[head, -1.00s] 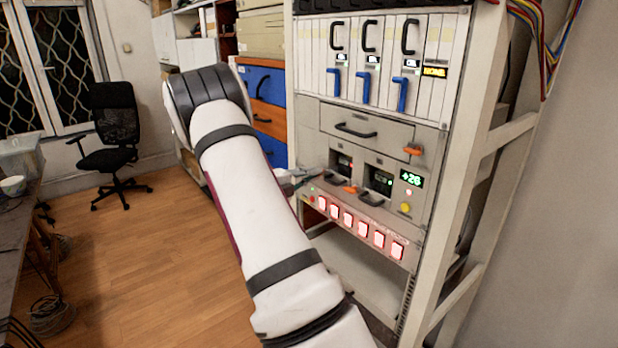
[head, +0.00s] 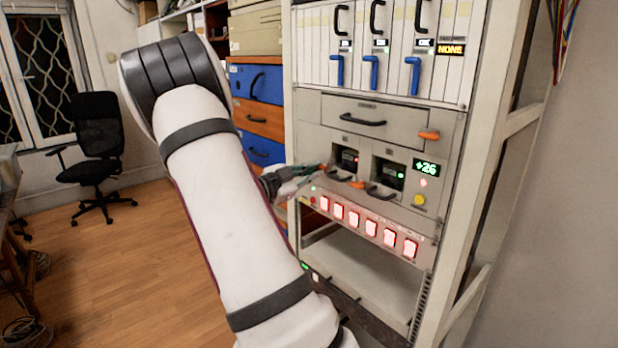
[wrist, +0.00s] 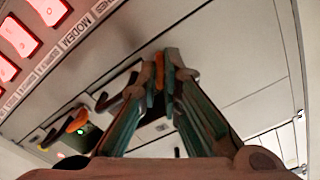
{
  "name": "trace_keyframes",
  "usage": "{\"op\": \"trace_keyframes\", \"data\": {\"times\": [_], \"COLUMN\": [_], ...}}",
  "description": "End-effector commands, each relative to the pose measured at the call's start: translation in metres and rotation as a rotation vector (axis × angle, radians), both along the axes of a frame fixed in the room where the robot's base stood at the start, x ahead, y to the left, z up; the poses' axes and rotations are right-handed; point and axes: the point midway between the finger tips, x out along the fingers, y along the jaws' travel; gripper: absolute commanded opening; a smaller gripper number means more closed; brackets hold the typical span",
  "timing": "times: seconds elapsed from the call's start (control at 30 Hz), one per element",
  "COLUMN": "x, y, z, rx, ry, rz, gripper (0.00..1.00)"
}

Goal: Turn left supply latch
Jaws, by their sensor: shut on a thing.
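My gripper (head: 318,171) reaches the left edge of the left supply unit (head: 348,158) in the rack. In the wrist view its fingers (wrist: 165,75) are closed together around an orange latch (wrist: 170,73), of which only a small part shows between the fingertips. In the head view the fingers mostly hide this latch, so its angle is unclear. A second orange latch (head: 357,185) sits between the two supply units; it appears in the wrist view beside a green light (wrist: 82,129). The right supply unit (head: 389,175) has a dark handle (head: 381,193).
A row of red-lit switches (head: 371,228) runs just below the supplies. A grey drawer (head: 375,113) with an orange latch (head: 428,134) is above. A green display (head: 426,168) reads +26. Blue and orange drawers (head: 262,118) stand left of the rack. Open floor (head: 110,270) lies left.

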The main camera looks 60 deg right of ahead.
Motion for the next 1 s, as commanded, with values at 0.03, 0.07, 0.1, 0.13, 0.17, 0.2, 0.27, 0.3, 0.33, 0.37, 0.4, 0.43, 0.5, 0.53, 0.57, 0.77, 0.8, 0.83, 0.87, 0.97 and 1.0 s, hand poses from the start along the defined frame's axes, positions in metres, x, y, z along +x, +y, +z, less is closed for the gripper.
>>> {"op": "trace_keyframes", "data": {"times": [0.03,0.07,0.1,0.13,0.17,0.2,0.27,0.3,0.33,0.37,0.4,0.43,0.5,0.53,0.57,0.77,0.8,0.83,0.87,0.97,1.0], "x": [0.0012,0.001,0.0009,0.001,0.0011,0.0012,0.001,0.0009,0.0007,0.0007,0.0007,0.0006,0.0006,0.0005,0.0005,0.0005,0.0006,0.0006,0.0006,0.0006,0.0005], "y": [0.001,0.0009,0.0009,0.0009,0.001,0.0011,0.0011,0.0011,0.001,0.001,0.001,0.0011,0.001,0.001,0.001,0.001,0.0011,0.0011,0.0011,0.0012,0.0011], "z": [-0.0032,-0.0032,-0.0033,-0.0032,-0.0033,-0.0032,-0.003,-0.0028,-0.0028,-0.0028,-0.0027,-0.0029,-0.0029,-0.0028,-0.0028,-0.0028,-0.0029,-0.0029,-0.0029,-0.003,-0.003], "rx": [0.017,0.026,0.038,0.047,0.055,0.066,0.083,0.093,0.1,0.108,0.117,0.124,0.139,0.145,0.151,0.179,0.183,0.185,0.187,0.193,0.195], "ry": [0.041,0.067,0.104,0.131,0.158,0.193,0.244,0.277,0.301,0.325,0.354,0.376,0.422,0.44,0.458,0.545,0.557,0.564,0.572,0.588,0.592], "rz": [0.001,0.001,0.001,0.002,0.002,0.002,0.002,0.002,0.001,0.002,0.002,0.002,0.002,0.002,0.002,0.002,0.002,0.002,0.003,0.004,0.003], "gripper": [0.0,0.0,0.0,0.0,0.0,0.0,0.0,0.0,0.0,0.0,0.0,0.0,0.0,0.0,0.0,0.0,0.0,0.0,0.0,0.0,0.0]}}
